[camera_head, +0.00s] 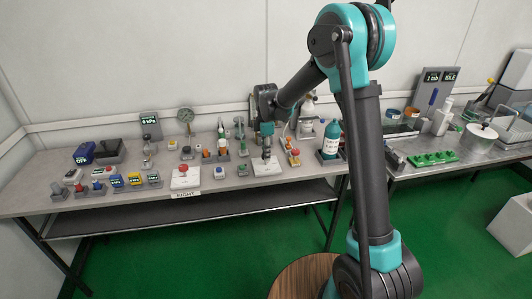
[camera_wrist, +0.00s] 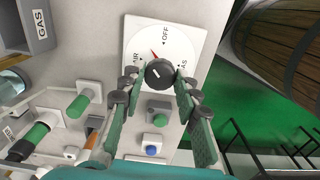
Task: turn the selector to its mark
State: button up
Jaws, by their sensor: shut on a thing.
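The selector is a dark round knob (camera_wrist: 160,73) with a short pale line on its face. It sits on a white dial plate (camera_wrist: 181,30) lettered OFF, GAS and what looks like AIR; the plate also shows in the head view (camera_head: 278,169). A thin red mark (camera_wrist: 154,55) shows on the plate beside the knob, between the AIR and OFF letters. My gripper (camera_wrist: 160,80) has its fingers on both sides of the knob and is shut on it. In the head view my gripper (camera_head: 267,154) is over the plate, and the knob is hidden.
Beside the plate stand small blocks with a green button (camera_wrist: 155,120) and a blue button (camera_wrist: 153,150). A grey GAS box (camera_wrist: 40,25) and green-capped fittings (camera_wrist: 78,106) are to the left. Another white plate with a red knob (camera_head: 184,168) is further left on the bench.

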jog(key=n, duration=0.4)
jog(key=shift+n, duration=0.3)
jog(key=n, duration=0.4)
jog(key=shift+n, duration=0.3)
jog(key=o, duration=1.2)
jog(key=shift+c, duration=0.2)
jog(key=shift+r, duration=0.1)
notch_tip(320, 180, up, 12)
